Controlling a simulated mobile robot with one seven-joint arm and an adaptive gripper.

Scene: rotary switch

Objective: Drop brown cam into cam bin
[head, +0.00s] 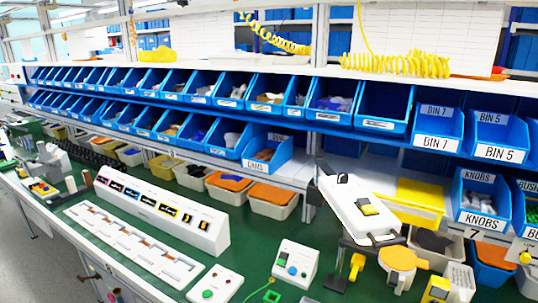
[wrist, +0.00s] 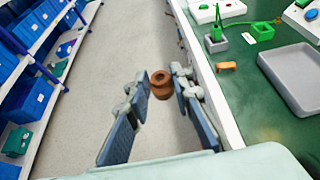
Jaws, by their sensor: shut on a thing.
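The brown cam (wrist: 161,82), a small round stepped piece, is between the fingertips of my gripper (wrist: 160,88) in the wrist view. My gripper is shut on it and holds it over the pale floor, just left of the bench edge. In the head view, the cam bin (head: 265,156) is a blue open-front bin with a CAMS label, at the right end of a lower bin row. My gripper and the brown cam do not show in the head view.
The green bench top (head: 240,255) carries a white sloped panel (head: 160,213) and button boxes. Orange-lidded tubs (head: 271,199) stand below the cam bin. In the wrist view, a grey tray (wrist: 297,75) lies on the bench and blue-bin shelves (wrist: 35,60) stand across the aisle.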

